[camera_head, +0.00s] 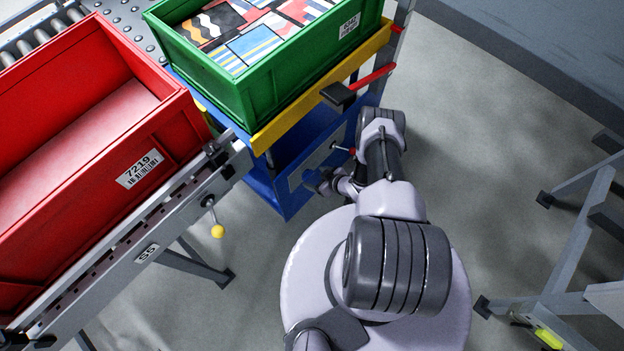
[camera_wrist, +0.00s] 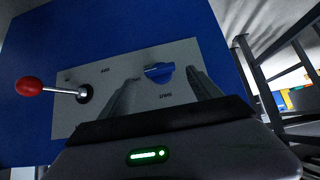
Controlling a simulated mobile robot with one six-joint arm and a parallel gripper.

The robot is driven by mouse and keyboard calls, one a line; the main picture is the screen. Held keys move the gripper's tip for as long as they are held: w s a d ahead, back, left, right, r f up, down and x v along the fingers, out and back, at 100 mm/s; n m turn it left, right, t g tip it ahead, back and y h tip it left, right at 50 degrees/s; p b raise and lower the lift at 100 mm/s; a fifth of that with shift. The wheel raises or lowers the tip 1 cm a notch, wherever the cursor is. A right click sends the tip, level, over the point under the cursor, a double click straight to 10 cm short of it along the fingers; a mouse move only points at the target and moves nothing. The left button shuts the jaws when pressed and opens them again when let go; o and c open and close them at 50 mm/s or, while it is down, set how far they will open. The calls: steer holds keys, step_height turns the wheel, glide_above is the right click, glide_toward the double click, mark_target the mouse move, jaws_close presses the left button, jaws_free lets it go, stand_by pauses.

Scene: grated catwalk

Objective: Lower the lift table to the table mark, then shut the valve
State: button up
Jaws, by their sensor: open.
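The lift table has a yellow edge (camera_head: 318,92) and a blue body, and carries a green crate (camera_head: 240,97). A red bar (camera_head: 372,76) with a black block sits at the table's right corner by a grey post; I cannot tell whether it is the table mark. The wrist view shows a grey control plate (camera_wrist: 72,122) on the blue side. A red-ball lever (camera_wrist: 29,86) sticks out at its left, and a blue valve knob (camera_wrist: 159,71) sits right of centre. My gripper (camera_wrist: 161,78) is open, its fingers either side of the knob in the picture; contact is unclear.
A red crate (camera_head: 165,110) labelled 7219 stands on a roller conveyor (camera_head: 150,248) at left, with a yellow-ball handle (camera_head: 217,231) below its rail. Grey frames (camera_head: 560,285) stand at right. The floor (camera_head: 490,165) between is clear. Packed patterned goods fill the green crate.

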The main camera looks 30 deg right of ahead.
mark_target(309, 176)
steer(key=b+x, duration=0.1)
steer(key=x, duration=0.2)
steer(key=shift+w+f, duration=0.1)
steer(key=shift+c, duration=0.2)
steer(key=c, duration=1.3)
steer(key=shift+a+r+h+p, duration=0.2)
steer(key=shift+a+h+p, duration=0.1)
steer(key=shift+p, duration=0.4)
steer(key=shift+f+n+t+h, duration=0.2)
steer(key=shift+n+t+h, duration=0.1)
steer(key=shift+n+h, duration=0.2)
